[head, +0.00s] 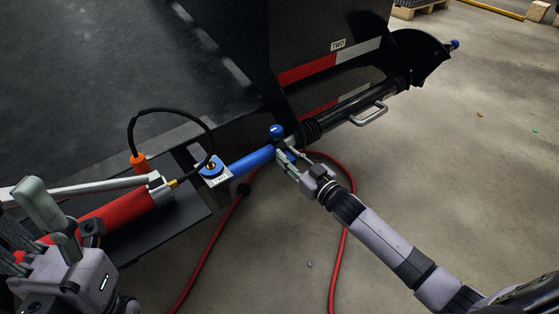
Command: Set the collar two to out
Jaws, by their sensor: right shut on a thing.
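A blue cylindrical sleeve (250,162), which looks like collar two, lies along the coupling line at the middle of the head view. A blue block (213,168) with a small white label sits at its left end. A blue ball knob (277,131) stands up near its right end. My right gripper (285,159) comes in from the lower right and is shut on the sleeve's right end, just below the knob. Its fingers partly hide that end. My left gripper (52,225) is at the lower left, apart from the blue sleeve; its jaw opening is unclear.
A "TWO" plate (338,45) is on the dark trailer panel. A black shaft with a grey handle (369,114) runs to the upper right. A red cylinder (120,216) with an orange fitting (138,161) lies left. A red hose (338,245) loops over open floor.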

